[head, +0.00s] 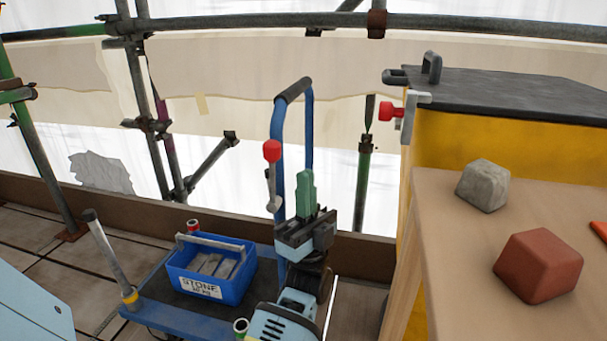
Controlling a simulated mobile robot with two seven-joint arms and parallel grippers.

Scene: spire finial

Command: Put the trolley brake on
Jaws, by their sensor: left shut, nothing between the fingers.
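The blue trolley (150,318) stands on the deck at lower middle, with its blue push handle (308,125) rising at its right. A lever with a red knob (272,151) stands upright beside the handle's left post. A grey bar with a yellow collar (108,252) leans at the trolley's left corner; I cannot tell which part works the brake. My left gripper (306,183) is shut and empty, its green fingers pointing up in front of the handle, right of the red knob and apart from it in the picture. My right gripper is not in view.
A blue crate marked STONE (208,289) sits on the trolley. At right are a wooden bench (440,235) with a grey stone (484,185) and a red block (538,265), and a yellow box (450,140) with a red-knobbed latch. Scaffold tubes stand behind.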

